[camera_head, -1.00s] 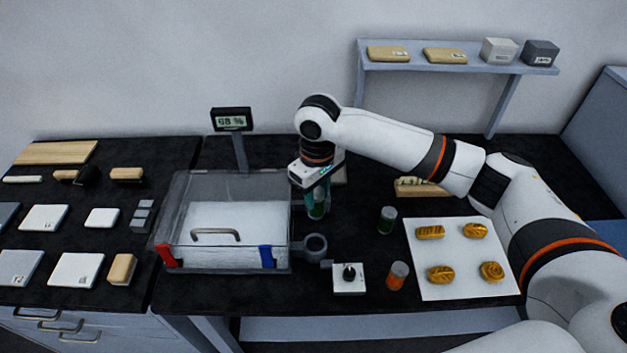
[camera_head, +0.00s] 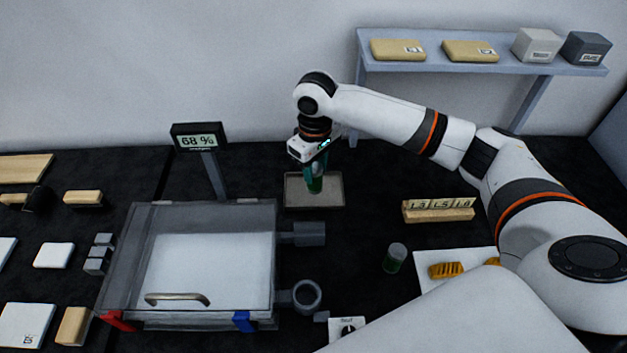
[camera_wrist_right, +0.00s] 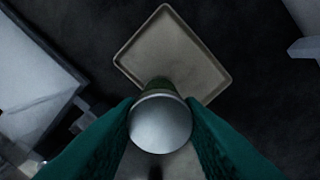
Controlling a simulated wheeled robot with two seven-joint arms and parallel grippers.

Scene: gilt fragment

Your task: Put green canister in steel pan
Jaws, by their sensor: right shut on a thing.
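The green canister (camera_head: 315,185) is upright in my right gripper (camera_head: 316,172), whose fingers are shut around it. In the right wrist view its round grey lid (camera_wrist_right: 160,122) sits between the two green fingers. The steel pan (camera_head: 333,194) is a shallow grey rectangular tray on the black bench, behind and right of the clear box. In the head view the canister overlaps the pan's middle. In the right wrist view it overlaps the near corner of the pan (camera_wrist_right: 180,55). I cannot tell how high it is above the pan. My left gripper is out of view.
A clear box (camera_head: 264,228) with side ports stands left of the pan, a display (camera_head: 198,140) behind it. A shelf (camera_head: 480,66) is behind.

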